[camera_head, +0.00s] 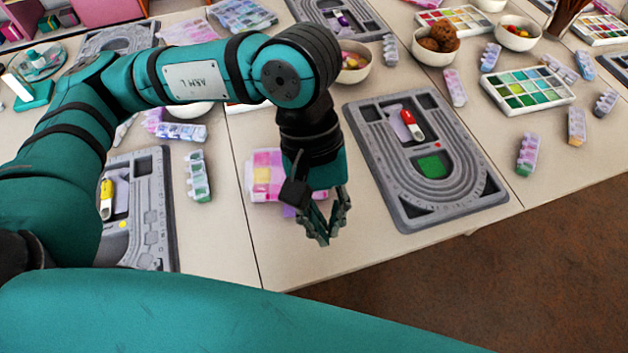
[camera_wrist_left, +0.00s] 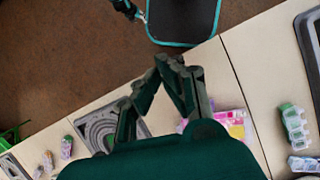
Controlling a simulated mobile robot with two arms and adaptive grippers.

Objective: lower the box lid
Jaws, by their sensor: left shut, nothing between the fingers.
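A translucent box with pink and yellow compartments (camera_head: 264,176) lies on the table in the head view, partly hidden behind my left gripper. Its lid cannot be made out clearly, nor how far it stands open. The box also shows in the left wrist view (camera_wrist_left: 236,122), partly covered by the gripper body. My left gripper (camera_head: 322,238) points down in front of the box, near the table's front edge. Its fingertips (camera_wrist_left: 172,64) are together and hold nothing. My right gripper does not show.
A grey bead board (camera_head: 408,212) lies right of the gripper, and another bead board (camera_head: 150,200) lies left. A small pill-type box (camera_head: 198,176) stands left of the pink box. Bowls (camera_head: 355,62) and a paint-like tray (camera_head: 527,88) are farther back. Brown floor lies beyond the front edge.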

